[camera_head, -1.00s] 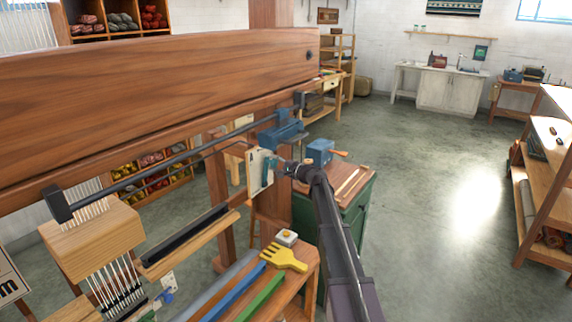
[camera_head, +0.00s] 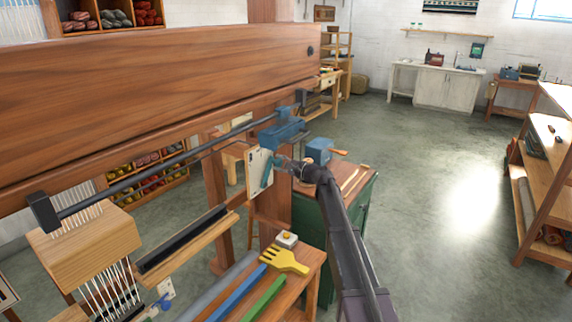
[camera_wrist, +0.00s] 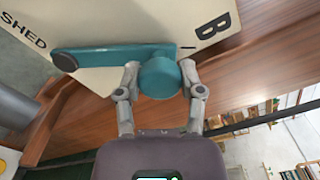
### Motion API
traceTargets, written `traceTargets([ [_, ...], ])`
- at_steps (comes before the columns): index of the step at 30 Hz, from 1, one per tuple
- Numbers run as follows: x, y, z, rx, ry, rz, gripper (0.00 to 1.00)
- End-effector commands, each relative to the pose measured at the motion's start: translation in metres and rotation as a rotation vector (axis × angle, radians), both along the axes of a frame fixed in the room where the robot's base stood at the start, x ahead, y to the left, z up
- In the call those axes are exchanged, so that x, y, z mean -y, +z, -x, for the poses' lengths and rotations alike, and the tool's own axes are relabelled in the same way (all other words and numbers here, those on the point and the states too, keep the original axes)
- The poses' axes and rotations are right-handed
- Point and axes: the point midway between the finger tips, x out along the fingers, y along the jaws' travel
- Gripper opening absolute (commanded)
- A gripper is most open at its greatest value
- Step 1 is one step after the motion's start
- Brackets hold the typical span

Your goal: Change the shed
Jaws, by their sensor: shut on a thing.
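A teal shed lever (camera_wrist: 115,59) with a round knob (camera_wrist: 158,77) is mounted on a cream plate (camera_wrist: 105,22) marked "SHED" and "B". In the wrist view the knob end lies on the side of the letter B. My gripper (camera_wrist: 163,82) is shut on the knob, one finger on each side. In the head view the plate (camera_head: 252,168) sits on the loom's right post, and my gripper (camera_head: 287,165) is at the lever (camera_head: 267,173). My gripper hides part of the lever there. A wooden heddle block (camera_head: 85,248) with white heddles hangs at the lower left.
A thick wooden loom beam (camera_head: 160,95) spans the upper left. A small bench below the plate holds a yellow comb (camera_head: 286,260), a blue bar (camera_head: 236,292) and a green bar (camera_head: 263,300). A green cabinet (camera_head: 358,210) stands behind my arm. Open floor lies right.

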Motion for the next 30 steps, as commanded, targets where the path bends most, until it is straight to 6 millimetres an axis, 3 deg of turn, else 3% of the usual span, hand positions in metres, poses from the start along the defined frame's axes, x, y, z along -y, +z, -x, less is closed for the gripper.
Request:
traceTargets([
  [11,-0.010,0.000,0.002,-0.005,0.009,-0.003,0.00],
  [12,-0.010,0.000,0.003,-0.005,0.009,-0.003,0.53],
  [15,-0.011,0.000,0.003,-0.004,0.012,-0.003,0.82],
  [30,-0.012,0.000,0.003,-0.004,0.014,-0.003,0.85],
])
